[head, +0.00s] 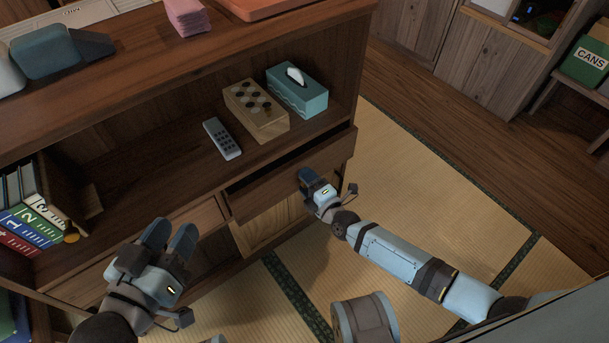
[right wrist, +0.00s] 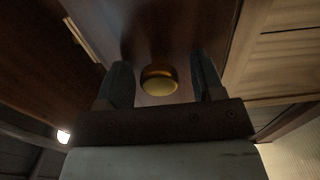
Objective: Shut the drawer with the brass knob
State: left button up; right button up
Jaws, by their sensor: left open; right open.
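The dark wooden drawer (head: 335,157) is in the right part of the cabinet, under the open shelf. It stands partly open, with a dark gap behind its front. Its brass knob (right wrist: 159,81) shows in the right wrist view between my two fingers, apparently not gripped. In the head view the knob is hidden. My right gripper (head: 307,177) is open at the drawer front; it also shows in the right wrist view (right wrist: 161,88). I cannot tell whether it touches the front. My left gripper (head: 168,238) is open and empty, in front of the cabinet's left part.
The shelf above the drawer holds a remote (head: 222,139), a wooden box with dark dots (head: 256,108) and a teal tissue box (head: 298,92). Binders (head: 32,215) stand at the left. The tatami floor (head: 430,190) right of the cabinet is clear.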

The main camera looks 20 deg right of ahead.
grip_shut()
jog(key=x, duration=0.4)
jog(key=shift+w+r, duration=0.2)
grip_release()
jog(key=shift+a+f, duration=0.1)
